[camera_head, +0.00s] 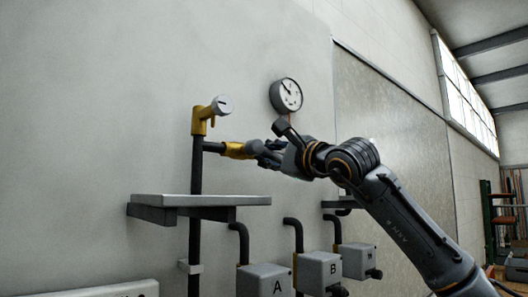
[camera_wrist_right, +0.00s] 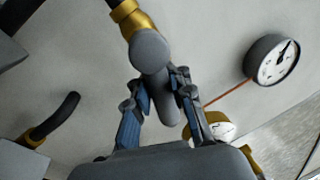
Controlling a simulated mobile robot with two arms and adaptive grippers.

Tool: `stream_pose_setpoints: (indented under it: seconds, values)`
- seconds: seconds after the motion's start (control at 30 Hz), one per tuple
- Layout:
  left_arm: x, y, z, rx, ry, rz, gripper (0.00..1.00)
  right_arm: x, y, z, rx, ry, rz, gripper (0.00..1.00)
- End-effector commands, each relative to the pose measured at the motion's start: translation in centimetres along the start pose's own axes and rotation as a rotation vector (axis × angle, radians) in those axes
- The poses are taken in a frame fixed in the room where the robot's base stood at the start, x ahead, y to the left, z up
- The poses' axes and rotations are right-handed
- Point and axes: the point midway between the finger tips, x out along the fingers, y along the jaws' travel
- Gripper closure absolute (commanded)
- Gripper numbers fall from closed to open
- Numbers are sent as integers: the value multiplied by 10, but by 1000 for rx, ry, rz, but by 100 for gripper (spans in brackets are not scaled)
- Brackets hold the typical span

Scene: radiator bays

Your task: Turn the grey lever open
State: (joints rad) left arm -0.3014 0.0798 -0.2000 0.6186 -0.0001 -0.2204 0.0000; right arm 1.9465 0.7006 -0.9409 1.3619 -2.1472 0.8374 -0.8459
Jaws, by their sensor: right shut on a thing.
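The grey lever (camera_wrist_right: 163,104) shows in the right wrist view as a stubby handle running down from a round grey hub (camera_wrist_right: 150,52). The hub sits in front of a brass valve body (camera_wrist_right: 132,18) on a dark pipe. My right gripper (camera_wrist_right: 160,90) has its two fingers on either side of the handle and is shut on it. In the head view my right gripper (camera_head: 270,153) is at the end of the brass valve (camera_head: 237,150), and it mostly hides the lever. My left gripper is not in view.
A brass fitting with a pale round cap (camera_head: 221,105) is above left of the valve. A round gauge (camera_head: 287,95) hangs above right. A grey shelf (camera_head: 200,201) juts out below. Grey boxes marked A (camera_head: 265,281) and B (camera_head: 320,272) stand lower, with bent dark pipes.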

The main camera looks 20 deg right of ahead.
Motion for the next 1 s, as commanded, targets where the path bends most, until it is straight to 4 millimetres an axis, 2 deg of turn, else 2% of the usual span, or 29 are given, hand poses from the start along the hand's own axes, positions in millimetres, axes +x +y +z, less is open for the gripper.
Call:
stream_pose_setpoints:
  seconds: [0.1, 0.4, 1.0]
  values:
    - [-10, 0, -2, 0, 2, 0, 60, 3, 3, 1, -89, -15, 17, 100]
    - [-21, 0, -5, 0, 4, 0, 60, 4, 0, 2, -230, -44, 18, 100]
    - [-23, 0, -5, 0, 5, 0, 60, 4, 0, 3, -276, -55, 18, 100]
